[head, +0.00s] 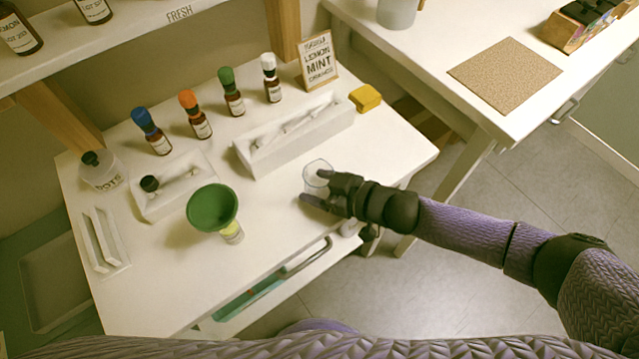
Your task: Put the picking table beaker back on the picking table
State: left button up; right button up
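A small clear glass beaker (316,166) is at the right part of the white picking table (265,210), close to its front edge. My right gripper (312,186) reaches in from the right, with one finger on each side of the beaker. The fingers are apart by about the beaker's width and look closed on it. They hide part of its lower side, and I cannot tell whether its base touches the table. My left gripper is not in view.
A green funnel (212,208) on a small bottle stands left of the beaker. Behind are a long white tray (290,137), several capped bottles (232,96), a sign (318,60) and a yellow block (365,98). An open drawer (270,290) is below. The tabletop around the beaker is clear.

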jog(key=o, duration=0.4)
jog(key=shift+c, duration=0.2)
jog(key=shift+s+d+r+p, duration=0.15)
jog(key=shift+d+r+p, duration=0.05)
jog(key=shift+r+p, duration=0.15)
jog(key=p+v, duration=0.3)
jog(key=v, duration=0.8)
jog(key=shift+d, duration=0.25)
jog(key=shift+s, duration=0.1)
